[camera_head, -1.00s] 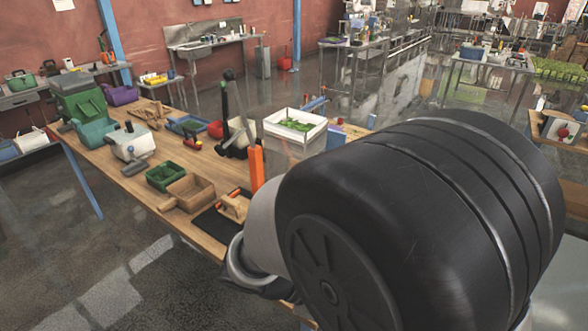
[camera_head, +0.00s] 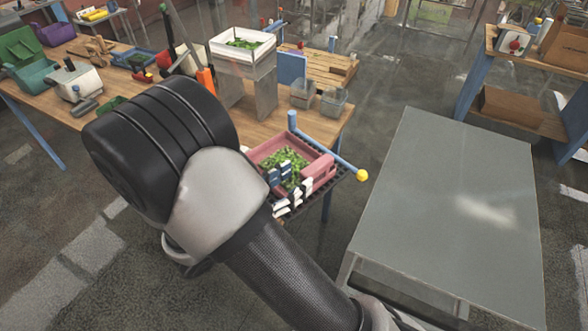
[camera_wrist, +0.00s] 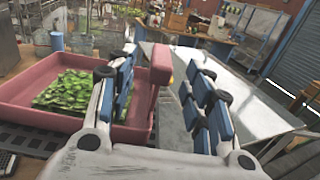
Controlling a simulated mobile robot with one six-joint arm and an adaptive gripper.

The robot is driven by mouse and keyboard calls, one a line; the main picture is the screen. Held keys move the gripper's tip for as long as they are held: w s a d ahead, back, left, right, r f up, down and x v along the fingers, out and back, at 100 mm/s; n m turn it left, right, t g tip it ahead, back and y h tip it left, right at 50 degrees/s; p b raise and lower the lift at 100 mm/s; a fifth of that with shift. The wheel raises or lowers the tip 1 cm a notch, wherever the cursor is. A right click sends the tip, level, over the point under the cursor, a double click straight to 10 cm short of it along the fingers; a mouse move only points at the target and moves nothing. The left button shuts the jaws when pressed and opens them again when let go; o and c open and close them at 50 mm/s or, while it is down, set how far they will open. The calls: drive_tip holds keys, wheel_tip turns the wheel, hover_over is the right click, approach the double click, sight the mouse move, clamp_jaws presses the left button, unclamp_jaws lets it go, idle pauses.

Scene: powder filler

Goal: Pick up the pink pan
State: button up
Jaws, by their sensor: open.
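The pink pan (camera_head: 318,168) holds green leaves and sits on a dark rack at the right end of the wooden table. In the wrist view the pan (camera_wrist: 22,90) fills the left side, with a raised pink end piece (camera_wrist: 160,62) near the middle. My gripper (camera_head: 288,180) is at the pan's near right side. Its blue-padded fingers are spread apart in the wrist view (camera_wrist: 165,75). The end piece shows between them, with the left finger over the pan and the right finger past its edge. I cannot tell whether either finger touches it.
A blue bar with a yellow end (camera_head: 330,150) runs beside the pan. Clear containers (camera_head: 303,93) and a white tray (camera_head: 228,48) on a metal stand are behind it. A bare grey metal table (camera_head: 450,200) stands to the right.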

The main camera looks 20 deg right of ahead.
drive_tip(key=b+x, duration=0.1)
drive_tip(key=x, duration=0.7)
drive_tip(key=shift+s+d+f, duration=0.1)
drive_tip(key=shift+f, duration=0.1)
drive_tip(key=shift+c, duration=0.6)
clamp_jaws()
